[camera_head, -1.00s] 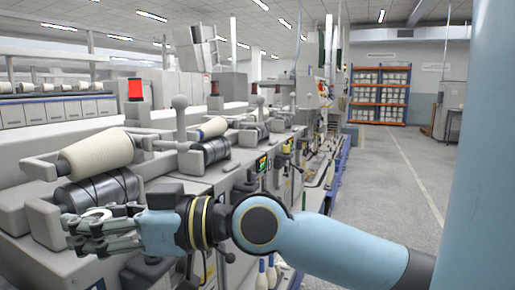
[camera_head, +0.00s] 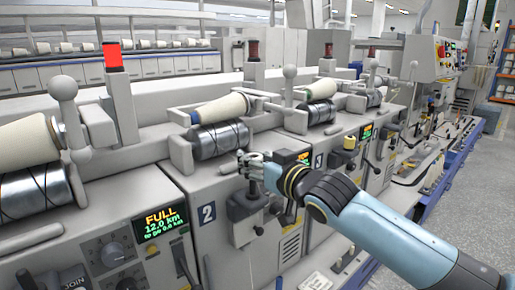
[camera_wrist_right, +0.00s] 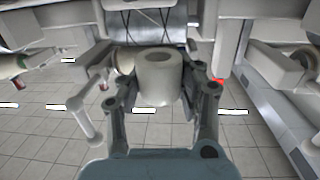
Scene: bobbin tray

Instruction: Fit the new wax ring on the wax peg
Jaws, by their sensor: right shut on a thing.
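My right gripper (camera_head: 250,160) is in front of the winding machine, just below a grooved steel drum (camera_head: 220,140). In the right wrist view my right gripper (camera_wrist_right: 158,88) is shut on a short, thick off-white wax ring (camera_wrist_right: 158,72) with a hole through it. The ring's open end faces the camera, and the grooved drum (camera_wrist_right: 147,25) shows beyond it. In the head view the ring is small and mostly covered by the fingers. I cannot make out the wax peg in either view. My left gripper is not in view.
Cream yarn cones (camera_head: 222,108) lie against the drums. A panel display (camera_head: 162,222) reads FULL, left of a plate marked 2 (camera_head: 207,213). A red lamp (camera_head: 113,57) stands on a grey post. Levers and knobs jut out below the gripper. Open floor (camera_head: 455,200) lies at right.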

